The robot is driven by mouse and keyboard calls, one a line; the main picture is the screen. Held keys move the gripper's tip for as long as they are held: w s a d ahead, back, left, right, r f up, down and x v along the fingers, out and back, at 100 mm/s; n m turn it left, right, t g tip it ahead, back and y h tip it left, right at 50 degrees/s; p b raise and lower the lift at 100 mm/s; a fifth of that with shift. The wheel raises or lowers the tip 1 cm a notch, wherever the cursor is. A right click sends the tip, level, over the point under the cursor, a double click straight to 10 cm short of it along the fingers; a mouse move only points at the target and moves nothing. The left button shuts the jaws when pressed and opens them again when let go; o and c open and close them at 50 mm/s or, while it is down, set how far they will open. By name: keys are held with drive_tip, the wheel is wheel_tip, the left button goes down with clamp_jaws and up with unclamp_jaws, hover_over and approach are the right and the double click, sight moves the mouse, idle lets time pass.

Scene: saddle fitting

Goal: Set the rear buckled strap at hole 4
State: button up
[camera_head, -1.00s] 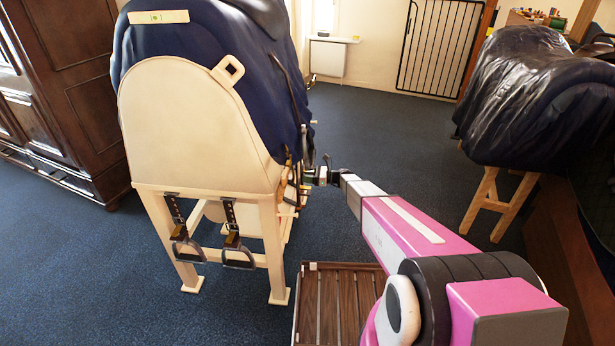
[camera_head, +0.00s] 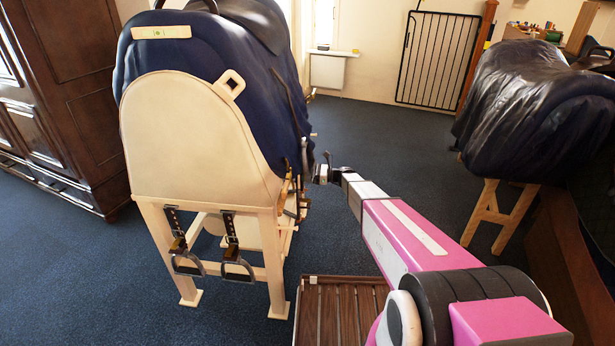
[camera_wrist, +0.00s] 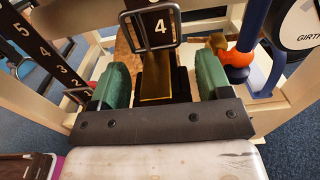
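In the wrist view, a dark strap with a white number 4 (camera_wrist: 158,31) runs through a metal buckle frame (camera_wrist: 178,22) at the top middle. A brass-coloured block (camera_wrist: 155,80) lies just below it. My gripper (camera_wrist: 161,80) has two green finger pads, one on each side of the block, with gaps between; it is open. Whether a pin sits in a hole is not clear. A second dark strap (camera_wrist: 45,52) with numbers 5 to 2 hangs at the left. In the head view my gripper (camera_head: 317,173) is at the stand's right side, its fingers too small to read.
The cream saddle stand (camera_head: 190,140) carries a dark blue cover and two hanging stirrups (camera_head: 238,268). In the wrist view an orange ball (camera_wrist: 238,57), blue hook (camera_wrist: 262,75) and round GIRTH sign (camera_wrist: 296,20) are at right. A slatted wooden platform (camera_head: 340,310) lies below my arm.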

drive_tip(key=shift+o, duration=0.3)
drive_tip(key=d, duration=1)
drive_tip(key=shift+s+d, duration=0.4)
drive_tip(key=shift+s, duration=0.1)
